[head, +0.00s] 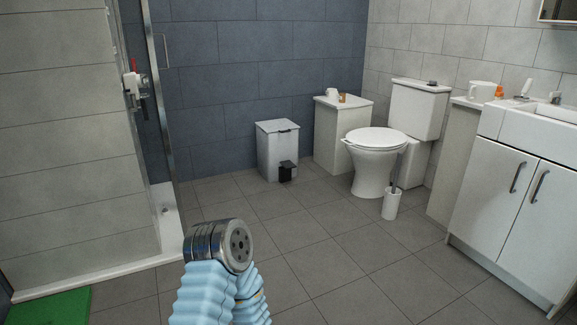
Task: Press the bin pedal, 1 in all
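The bin (277,150) is a white box with a flat lid that looks shut. It stands upright on the floor by the dark blue tiled wall, left of the low cabinet. Its black pedal (287,171) sticks out low at the front, near the floor. Part of one of my arms, with a light blue sleeve and a metal joint, shows at the bottom of the head view, well short of the bin. Neither of my grippers is in view.
A toilet (376,143) and a white toilet brush holder (391,205) stand right of the bin. A vanity (497,195) is at far right. A shower enclosure (160,120) and green mat (48,306) are at left. The tiled floor (310,233) before the bin is clear.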

